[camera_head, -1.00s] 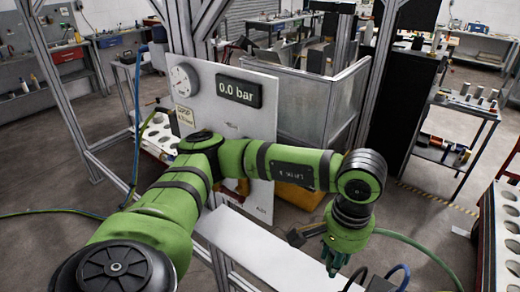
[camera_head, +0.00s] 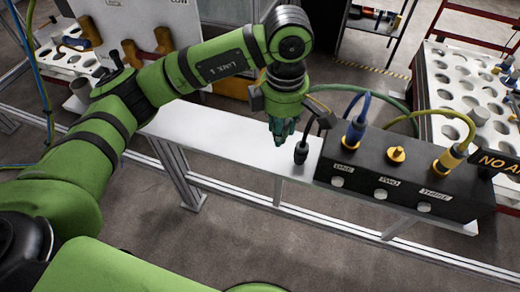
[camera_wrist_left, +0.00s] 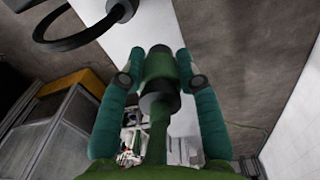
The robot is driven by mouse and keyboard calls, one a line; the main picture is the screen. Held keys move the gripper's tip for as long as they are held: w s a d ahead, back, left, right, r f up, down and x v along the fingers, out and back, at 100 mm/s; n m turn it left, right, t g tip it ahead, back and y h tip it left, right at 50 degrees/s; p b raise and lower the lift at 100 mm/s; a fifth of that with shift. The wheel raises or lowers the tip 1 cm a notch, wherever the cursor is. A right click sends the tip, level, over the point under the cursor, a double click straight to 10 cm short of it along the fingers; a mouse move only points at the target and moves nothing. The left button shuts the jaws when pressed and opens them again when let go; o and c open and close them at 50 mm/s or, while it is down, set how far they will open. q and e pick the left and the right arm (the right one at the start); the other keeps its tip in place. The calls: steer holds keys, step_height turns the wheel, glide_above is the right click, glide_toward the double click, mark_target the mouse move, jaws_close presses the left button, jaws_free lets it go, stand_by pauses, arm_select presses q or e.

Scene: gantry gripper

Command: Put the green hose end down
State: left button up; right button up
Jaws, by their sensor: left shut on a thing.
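My left gripper (camera_head: 283,135) points down just above the white shelf (camera_head: 215,130), left of the black connector box. In the left wrist view its teal fingers (camera_wrist_left: 160,85) are shut around the green hose end (camera_wrist_left: 158,68), a dark green cylindrical fitting. In the head view the fingers mostly hide that end. The green hose (camera_head: 345,88) arcs away to the right behind the box. I cannot tell whether the fitting touches the shelf. My right gripper is not in view.
The black connector box (camera_head: 335,168) holds a blue hose (camera_head: 356,125), a bare brass port (camera_head: 396,155) and a yellow hose (camera_head: 450,155). A black hose end (camera_head: 301,152) stands on the shelf close to my gripper. The shelf's left part is clear.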

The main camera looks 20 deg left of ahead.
arm_select(q)
steer(key=w+d+n, duration=0.1)
steer(key=d+n, duration=0.4)
steer(key=n, duration=0.6)
steer(key=a+f, duration=0.2)
steer(key=a, duration=0.1)
steer(key=w+a+f+p, duration=0.1)
steer(key=a+f, duration=0.1)
steer(key=a, duration=0.2)
steer(key=w+a+f, duration=0.1)
steer(key=a+f, duration=0.1)
steer(key=a, duration=0.1)
steer(key=shift+w+a+f+p, duration=0.15)
steer(key=shift+w+p, duration=0.1)
steer(key=shift+p, duration=0.15)
steer(key=shift+a+f, duration=0.15)
step_height(320, 180, down, 3)
steer(key=shift+f+p, duration=0.15)
steer(key=shift+p, duration=0.55)
steer(key=shift+f, duration=0.25)
steer(key=shift+f, duration=0.1)
